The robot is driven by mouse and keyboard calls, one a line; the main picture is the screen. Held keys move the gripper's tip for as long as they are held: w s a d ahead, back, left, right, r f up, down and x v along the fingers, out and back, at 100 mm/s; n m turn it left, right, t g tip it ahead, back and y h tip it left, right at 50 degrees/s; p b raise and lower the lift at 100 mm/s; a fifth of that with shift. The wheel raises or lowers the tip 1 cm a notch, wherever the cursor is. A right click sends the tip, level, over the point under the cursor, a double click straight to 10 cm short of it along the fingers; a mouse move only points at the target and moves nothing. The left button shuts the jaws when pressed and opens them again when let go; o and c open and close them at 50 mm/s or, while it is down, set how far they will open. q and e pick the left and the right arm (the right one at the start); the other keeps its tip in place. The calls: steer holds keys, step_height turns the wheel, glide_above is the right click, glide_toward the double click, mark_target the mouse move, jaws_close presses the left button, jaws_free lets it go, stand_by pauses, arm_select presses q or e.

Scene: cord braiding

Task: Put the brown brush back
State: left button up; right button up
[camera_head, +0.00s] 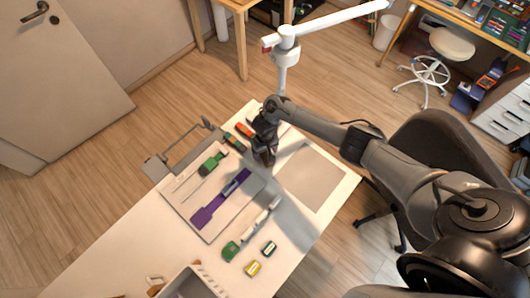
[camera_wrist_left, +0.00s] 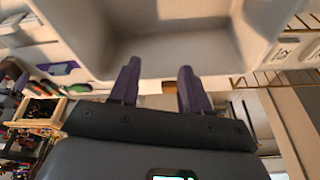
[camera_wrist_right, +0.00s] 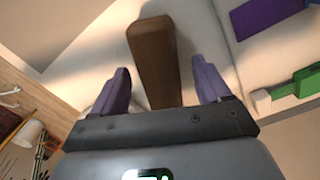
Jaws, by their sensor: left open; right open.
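The brown brush (camera_wrist_right: 155,60) shows in the right wrist view as a brown bar lying between the fingers of my right gripper (camera_wrist_right: 160,72). The fingers are open on either side of it, and it is not gripped. In the head view my right gripper (camera_head: 264,155) is low over the far right end of the light tool tray (camera_head: 184,208), and I cannot make out the brush there. My left gripper (camera_wrist_left: 159,70) is open and empty in the left wrist view, in front of a grey bin (camera_wrist_left: 170,45).
The tray holds a purple tool (camera_head: 222,198) and a green tool (camera_head: 212,164). A white-and-green tool (camera_head: 250,228), a green block (camera_head: 269,249) and a yellow block (camera_head: 253,268) lie in front. A grey mat (camera_head: 318,180) is clear at right. A white lamp arm (camera_head: 330,19) stands behind.

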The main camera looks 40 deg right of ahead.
step_height(320, 180, up, 10)
steer(key=p, duration=0.3)
steer(key=s+a+n+t+y, duration=0.1)
steer(key=s+a+n+t, duration=0.15)
steer(key=a, duration=0.55)
steer(key=s+a+n+t, duration=0.2)
steer(key=s+a+n, duration=0.15)
steer(key=a, duration=0.55)
steer(key=s+d+r, duration=0.3)
steer(key=s+r, duration=0.2)
steer(key=s, duration=0.3)
steer(key=s+d+r, duration=0.4)
steer(key=s+r, duration=0.2)
steer(key=s, duration=0.2)
steer(key=shift+s+d+r+m+g+h, duration=0.2)
steer(key=shift+s+d+m+g+h, duration=0.1)
steer(key=shift+m+g+h, duration=0.15)
